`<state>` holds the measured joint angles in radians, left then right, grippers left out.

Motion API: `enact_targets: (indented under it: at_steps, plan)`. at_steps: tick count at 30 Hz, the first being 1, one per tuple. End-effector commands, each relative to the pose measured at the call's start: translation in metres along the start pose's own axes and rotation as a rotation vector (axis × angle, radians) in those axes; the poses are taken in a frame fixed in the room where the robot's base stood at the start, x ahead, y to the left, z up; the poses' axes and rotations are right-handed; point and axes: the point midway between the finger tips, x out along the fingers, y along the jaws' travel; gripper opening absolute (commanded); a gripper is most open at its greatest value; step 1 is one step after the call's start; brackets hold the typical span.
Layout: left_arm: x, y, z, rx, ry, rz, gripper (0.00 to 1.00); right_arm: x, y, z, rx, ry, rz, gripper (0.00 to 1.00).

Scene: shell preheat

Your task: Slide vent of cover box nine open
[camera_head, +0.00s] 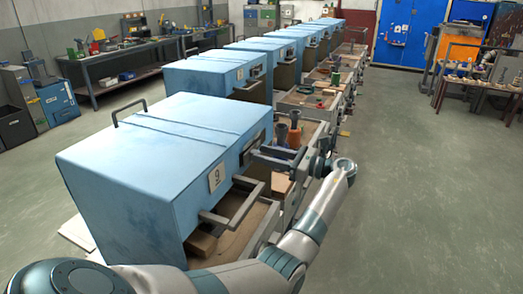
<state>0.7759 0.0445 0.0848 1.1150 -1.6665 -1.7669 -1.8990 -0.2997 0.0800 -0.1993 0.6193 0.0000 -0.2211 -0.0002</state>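Cover box nine (145,150) is the nearest light blue box, with a label plate (216,177) reading 9 on its right side. A dark vent opening with a frame (256,141) shows on that same side, toward the far end. How far the vent is open cannot be made out. My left arm reaches in from the bottom left and bends back toward the box. My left gripper (279,156) is beside the vent; its fingertips are small and partly merge with the vent, so contact and opening are unclear. My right gripper is not in view.
A grey U-shaped handle (238,204) sticks out of the box's right side, close to my arm. Dark tools with orange parts (295,134) stand just beyond my gripper. More blue boxes (208,78) line up behind. Open floor (420,200) lies to the right.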

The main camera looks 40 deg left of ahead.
Motion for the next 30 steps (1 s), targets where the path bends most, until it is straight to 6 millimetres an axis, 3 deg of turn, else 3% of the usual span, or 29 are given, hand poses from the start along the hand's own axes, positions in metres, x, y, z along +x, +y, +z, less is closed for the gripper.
enact_targets:
  at_steps: [6,16,21,30]
  plan:
    - [0.015,0.0,0.001,-0.001,0.0,0.0,0.38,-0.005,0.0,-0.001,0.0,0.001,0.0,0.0]
    - [0.017,0.0,0.0,-0.001,0.001,-0.001,0.38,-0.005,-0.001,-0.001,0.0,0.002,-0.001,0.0]
    - [0.017,0.0,0.0,-0.001,0.001,0.0,0.0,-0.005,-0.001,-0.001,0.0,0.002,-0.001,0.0]
    - [0.024,-0.003,0.001,0.0,0.0,0.0,0.0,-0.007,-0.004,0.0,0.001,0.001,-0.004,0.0]
